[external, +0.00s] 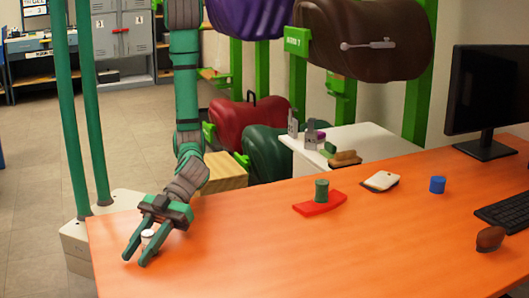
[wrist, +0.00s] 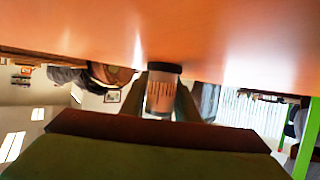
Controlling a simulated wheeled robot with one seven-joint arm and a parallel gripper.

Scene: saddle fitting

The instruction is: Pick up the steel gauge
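A small pale cylinder (external: 148,236) stands on the orange table near its left edge. It seems to be the steel gauge, though no label is readable. In the wrist view, which is upside down, the cylinder (wrist: 160,95) has a pale, marked body and a dark band at the table end. My gripper (external: 136,260) is low over the table, with its fingers apart on either side of the cylinder. In the wrist view the fingers of my gripper (wrist: 159,104) flank it. Whether either finger touches it I cannot tell.
A red tray (external: 335,203) with a green cylinder (external: 321,190), a pale pad (external: 381,181), a blue cylinder (external: 437,184), a brown object (external: 490,238), a keyboard (external: 505,213) and a monitor (external: 487,95) are to the right. The table's front middle is clear.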

